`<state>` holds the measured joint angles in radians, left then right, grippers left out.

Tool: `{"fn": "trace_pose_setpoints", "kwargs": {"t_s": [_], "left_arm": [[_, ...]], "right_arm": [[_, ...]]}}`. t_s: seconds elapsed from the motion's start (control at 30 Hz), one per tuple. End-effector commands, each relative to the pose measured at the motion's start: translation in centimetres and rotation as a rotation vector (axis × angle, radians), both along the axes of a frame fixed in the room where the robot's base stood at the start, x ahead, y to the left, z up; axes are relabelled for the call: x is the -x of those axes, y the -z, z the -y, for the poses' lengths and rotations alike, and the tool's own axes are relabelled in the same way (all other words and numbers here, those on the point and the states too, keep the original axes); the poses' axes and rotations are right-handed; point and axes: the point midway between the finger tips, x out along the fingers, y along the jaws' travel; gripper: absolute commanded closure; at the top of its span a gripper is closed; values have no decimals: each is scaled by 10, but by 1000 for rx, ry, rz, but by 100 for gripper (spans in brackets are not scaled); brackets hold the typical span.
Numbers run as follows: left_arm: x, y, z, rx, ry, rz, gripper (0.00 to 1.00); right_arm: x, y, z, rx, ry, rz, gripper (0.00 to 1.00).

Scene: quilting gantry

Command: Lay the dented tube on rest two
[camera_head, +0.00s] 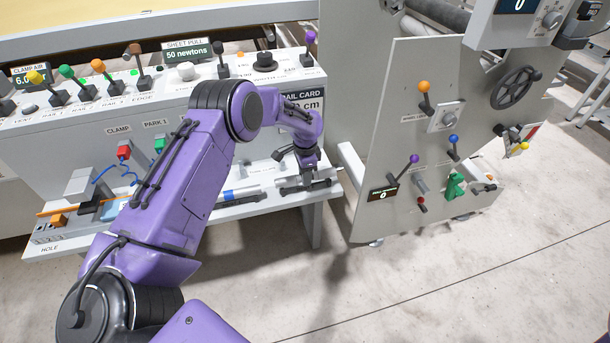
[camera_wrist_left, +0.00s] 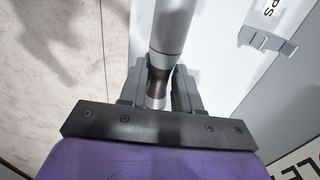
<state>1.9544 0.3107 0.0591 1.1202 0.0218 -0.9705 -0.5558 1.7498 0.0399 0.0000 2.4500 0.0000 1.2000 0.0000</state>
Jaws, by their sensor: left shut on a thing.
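My left gripper (camera_head: 303,186) is over the right end of the ledge on the front of the grey console. In the left wrist view its two fingers (camera_wrist_left: 158,92) are shut on a grey metal tube (camera_wrist_left: 173,25). The tube runs from between the fingers to the top edge of that view, with a narrower dark section near the fingers. I cannot make out a dent on it. In the head view the gripper hides much of the tube. I cannot tell which spot is rest two. My right gripper is not in view.
The ledge (camera_head: 262,203) carries a blue-banded piece (camera_head: 228,195) and other small items at left. Above it, the console (camera_head: 60,140) has several coloured levers. A grey panel (camera_head: 390,150) with knobs and a handwheel (camera_head: 516,88) stands to the right. The floor in front is clear.

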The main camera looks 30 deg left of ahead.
Motion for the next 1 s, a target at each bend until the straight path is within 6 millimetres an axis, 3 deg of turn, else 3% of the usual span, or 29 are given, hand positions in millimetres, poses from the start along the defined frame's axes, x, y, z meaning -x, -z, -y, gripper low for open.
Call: {"fn": "trace_pose_setpoints", "kwargs": {"t_s": [0.43, 0.47, 0.5, 0.53, 0.8, 0.9, 1.0], "left_arm": [[-1, 11, 0, -1, 0, 3, 100], [-1, 10, 0, -1, 0, 3, 58], [-1, 10, 0, -1, 0, 3, 45], [-1, 10, 0, -1, 0, 3, 42], [-1, 8, 0, -1, 0, 3, 42], [-1, -1, 0, 0, 0, 6, 42], [-2, -23, 0, -1, 1, 8, 42]], "right_arm": [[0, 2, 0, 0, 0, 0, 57], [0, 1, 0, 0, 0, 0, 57], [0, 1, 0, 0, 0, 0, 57], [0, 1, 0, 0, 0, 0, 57], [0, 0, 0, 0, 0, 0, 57], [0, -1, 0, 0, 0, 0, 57], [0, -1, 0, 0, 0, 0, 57]]}}
